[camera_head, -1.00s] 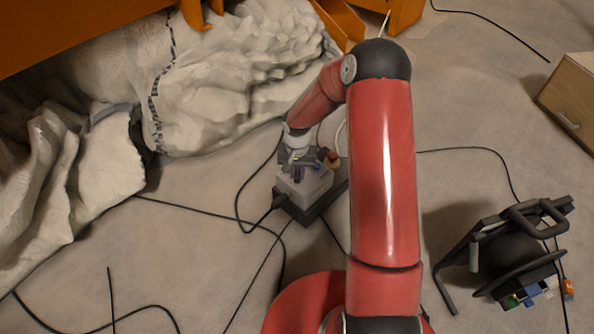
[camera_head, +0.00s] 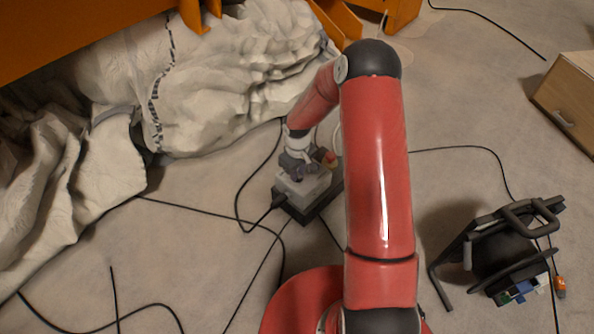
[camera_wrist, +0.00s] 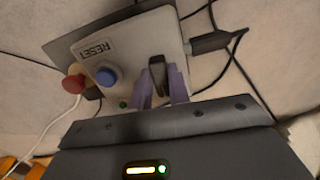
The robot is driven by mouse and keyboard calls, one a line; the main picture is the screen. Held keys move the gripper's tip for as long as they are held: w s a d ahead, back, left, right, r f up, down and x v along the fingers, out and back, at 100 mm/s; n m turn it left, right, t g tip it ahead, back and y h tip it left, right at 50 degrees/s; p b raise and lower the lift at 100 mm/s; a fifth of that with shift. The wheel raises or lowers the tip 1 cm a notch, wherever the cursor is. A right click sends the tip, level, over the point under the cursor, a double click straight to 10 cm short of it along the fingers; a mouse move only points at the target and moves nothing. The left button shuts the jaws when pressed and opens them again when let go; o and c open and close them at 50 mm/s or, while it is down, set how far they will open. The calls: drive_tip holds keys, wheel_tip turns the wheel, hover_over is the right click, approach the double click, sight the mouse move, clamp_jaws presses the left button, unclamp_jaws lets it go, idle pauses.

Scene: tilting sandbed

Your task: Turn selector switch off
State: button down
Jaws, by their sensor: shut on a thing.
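The selector switch (camera_wrist: 157,72) is a black knob on the face of a light grey control box (camera_wrist: 132,42). In the wrist view the two purple fingers of my gripper (camera_wrist: 162,85) stand on either side of the knob, shut on it. The box has a blue button (camera_wrist: 106,76) under a RESET label, a red knob (camera_wrist: 73,83) at its side and a small green light (camera_wrist: 123,104). In the head view the box (camera_head: 303,187) sits on a dark base on the floor, with my gripper (camera_head: 298,172) over its top. The knob is hidden there.
Black cables (camera_head: 262,222) run over the floor around the box. White draped material (camera_head: 220,85) lies behind it, under an orange frame (camera_head: 75,28). A black reel-like stand (camera_head: 500,250) is at the right, and a wooden cabinet (camera_head: 565,95) at the far right.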

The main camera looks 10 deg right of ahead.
drive_tip(key=shift+n, duration=0.5)
drive_tip(key=c, duration=1.3)
unclamp_jaws()
drive_tip(key=shift+r+p, duration=0.75)
drive_tip(key=shift+r, duration=3.15)
